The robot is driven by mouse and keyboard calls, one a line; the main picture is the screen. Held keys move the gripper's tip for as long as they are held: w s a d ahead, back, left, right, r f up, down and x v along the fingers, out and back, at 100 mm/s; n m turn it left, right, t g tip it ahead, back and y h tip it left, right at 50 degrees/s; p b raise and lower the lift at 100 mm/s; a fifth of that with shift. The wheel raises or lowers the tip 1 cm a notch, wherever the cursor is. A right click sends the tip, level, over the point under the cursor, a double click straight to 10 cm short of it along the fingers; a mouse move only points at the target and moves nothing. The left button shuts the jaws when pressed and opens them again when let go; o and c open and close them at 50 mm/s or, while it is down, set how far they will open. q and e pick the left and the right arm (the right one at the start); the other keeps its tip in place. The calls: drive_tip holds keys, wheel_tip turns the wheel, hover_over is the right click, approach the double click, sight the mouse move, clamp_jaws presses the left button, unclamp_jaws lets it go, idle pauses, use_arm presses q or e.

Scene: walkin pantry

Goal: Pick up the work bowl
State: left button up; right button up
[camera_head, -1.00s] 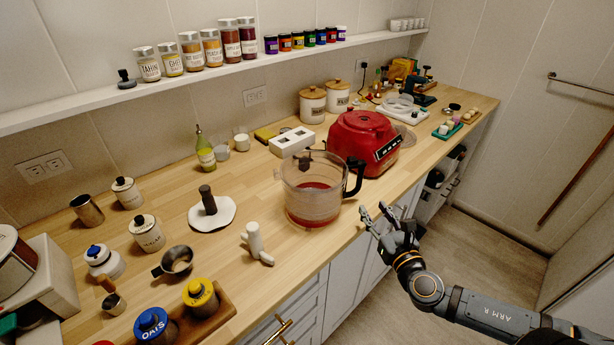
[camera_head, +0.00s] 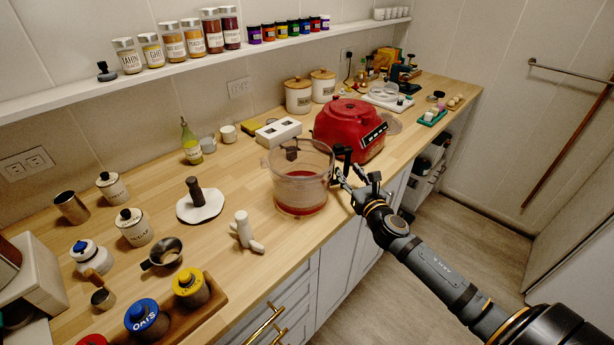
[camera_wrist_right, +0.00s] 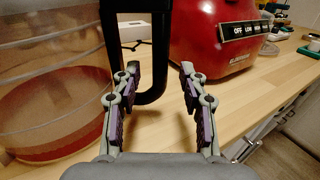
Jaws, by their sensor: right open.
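The work bowl (camera_head: 300,190) is a clear, upright container with a reddish bottom and a black handle, standing on the wooden counter. It also shows at the left of the right wrist view (camera_wrist_right: 50,100). My right gripper (camera_head: 350,178) is open at the bowl's handle side. In the right wrist view, the black handle (camera_wrist_right: 152,96) hangs just beyond and between the open fingers of the right gripper (camera_wrist_right: 155,90), nearer the left finger. I cannot tell whether any finger touches it. My left gripper is not in view.
The red processor base (camera_head: 348,124) stands just behind and right of the bowl. A white hand-shaped piece (camera_head: 243,230) and a disc with a dark knob (camera_head: 199,205) lie left of it. A white box (camera_head: 278,131) stands behind. The counter's front edge is close to my right arm.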

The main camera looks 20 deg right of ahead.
clamp_jaws()
drive_tip(key=shift+r, duration=0.1)
idle(0.6)
